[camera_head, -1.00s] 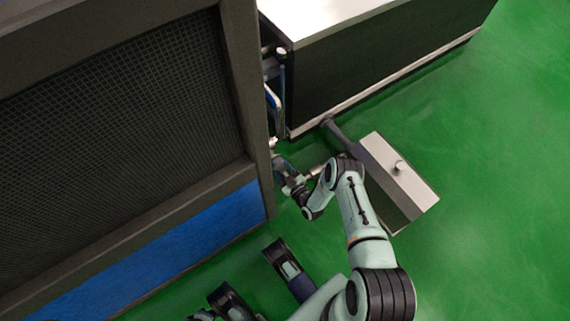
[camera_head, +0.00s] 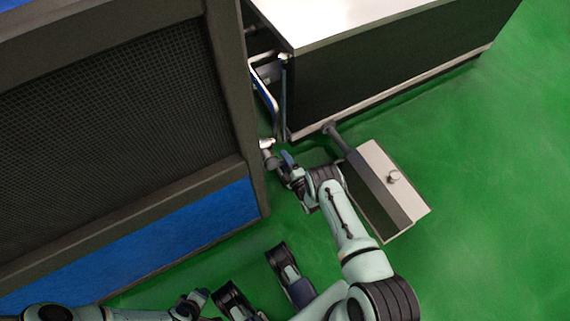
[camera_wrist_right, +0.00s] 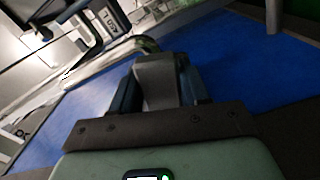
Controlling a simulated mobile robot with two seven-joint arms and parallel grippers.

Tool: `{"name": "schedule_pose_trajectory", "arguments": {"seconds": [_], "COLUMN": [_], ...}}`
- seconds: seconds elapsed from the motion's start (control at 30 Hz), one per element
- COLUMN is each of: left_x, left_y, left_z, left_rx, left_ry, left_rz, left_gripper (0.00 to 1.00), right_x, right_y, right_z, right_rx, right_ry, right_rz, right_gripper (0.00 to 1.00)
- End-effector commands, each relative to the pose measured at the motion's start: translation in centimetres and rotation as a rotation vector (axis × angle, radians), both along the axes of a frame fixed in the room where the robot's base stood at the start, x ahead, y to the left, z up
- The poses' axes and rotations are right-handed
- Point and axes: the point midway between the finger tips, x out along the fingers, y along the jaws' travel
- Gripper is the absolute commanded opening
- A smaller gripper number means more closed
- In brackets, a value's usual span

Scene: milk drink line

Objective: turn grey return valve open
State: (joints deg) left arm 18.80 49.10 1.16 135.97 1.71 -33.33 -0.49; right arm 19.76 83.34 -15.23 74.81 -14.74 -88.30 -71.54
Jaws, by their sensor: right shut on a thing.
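My right gripper (camera_head: 285,163) reaches into the gap between the dark mesh-sided cabinet and the white-topped unit in the head view. In the right wrist view the same gripper (camera_wrist_right: 160,88) is shut on a grey block-like part, which I take to be the grey return valve's handle (camera_wrist_right: 156,76). The dark blue fingers lie on both sides of it. In the head view small pale fittings (camera_head: 267,144) show just beyond the gripper; the handle itself cannot be made out there. The valve's body and exact angle are hidden.
The mesh-sided cabinet (camera_head: 110,125) with a blue lower panel (camera_head: 150,240) stands left of my arm. The white-topped unit (camera_head: 390,75) is behind. A low box with a knob (camera_head: 378,160) sits right of my forearm. Green floor (camera_head: 490,190) is free at the right.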

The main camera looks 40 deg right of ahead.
Motion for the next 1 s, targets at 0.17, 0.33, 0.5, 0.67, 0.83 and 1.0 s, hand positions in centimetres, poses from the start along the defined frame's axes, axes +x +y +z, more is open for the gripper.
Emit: {"name": "schedule_pose_trajectory", "arguments": {"seconds": [0.17, 0.33, 0.5, 0.67, 0.83, 1.0], "left_x": [1.2, 1.4, 0.9, 0.7, 0.7, 0.7], "left_y": [-0.2, -0.4, -0.6, -0.7, -0.7, -0.7], "left_z": [1.3, 1.8, 1.9, 2.0, 2.0, 2.0], "left_rx": [0.001, 0.000, -0.005, -0.008, -0.009, -0.008], "left_ry": [-0.041, -0.049, -0.037, -0.032, -0.030, -0.030], "left_rz": [-0.002, -0.005, -0.009, -0.011, -0.012, -0.012], "left_gripper": [0.43, 0.43, 0.43, 0.43, 0.43, 0.43], "right_x": [-0.2, -0.2, -0.2, -0.2, -0.2, -0.2], "right_y": [-0.2, -0.3, -0.3, -0.3, -0.4, -0.4], "right_z": [0.8, 1.2, 1.4, 1.5, 1.6, 1.6], "right_rx": [-0.130, -0.219, -0.274, -0.300, -0.309, -0.311], "right_ry": [0.017, 0.028, 0.034, 0.037, 0.038, 0.037], "right_rz": [0.000, -0.001, -0.002, -0.002, -0.002, -0.002], "right_gripper": [0.00, 0.00, 0.00, 0.00, 0.00, 0.00]}}
